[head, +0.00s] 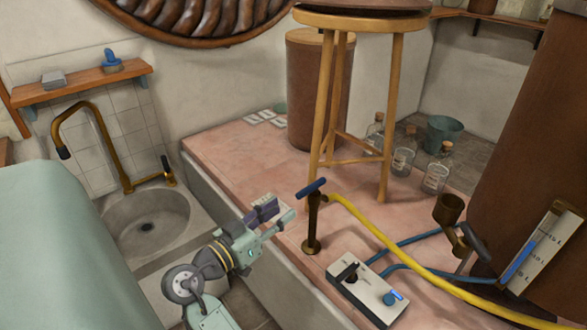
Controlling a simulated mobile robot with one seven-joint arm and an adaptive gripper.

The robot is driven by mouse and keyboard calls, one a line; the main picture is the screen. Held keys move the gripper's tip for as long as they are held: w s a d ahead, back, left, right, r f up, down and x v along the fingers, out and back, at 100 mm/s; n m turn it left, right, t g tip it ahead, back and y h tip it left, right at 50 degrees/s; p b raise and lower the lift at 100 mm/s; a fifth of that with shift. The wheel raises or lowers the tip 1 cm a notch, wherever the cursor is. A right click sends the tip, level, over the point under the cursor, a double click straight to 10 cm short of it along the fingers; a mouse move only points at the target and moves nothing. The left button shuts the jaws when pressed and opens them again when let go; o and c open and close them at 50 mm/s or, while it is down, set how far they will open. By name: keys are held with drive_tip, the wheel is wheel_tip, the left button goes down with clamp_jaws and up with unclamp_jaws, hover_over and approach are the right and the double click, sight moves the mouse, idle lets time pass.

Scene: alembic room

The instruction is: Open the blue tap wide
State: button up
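A brass standpipe tap (313,222) with a blue bar handle (311,187) stands upright near the front edge of the pink tiled platform. A yellow hose runs from near its top to the right. My gripper (284,209) is just left of the tap's post, below the handle's height in the picture, and apart from it. Its two fingers look spread, with nothing held. A white control box (365,287) right of the tap has a black lever and a blue knob (390,298).
A wooden stool (390,120) stands close behind the tap. Glass bottles (403,158) stand behind. A sink (148,222) is at left.

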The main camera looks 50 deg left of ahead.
drive_tip(key=s, duration=0.4)
drive_tip(key=shift+d, duration=0.1)
idle(0.4)
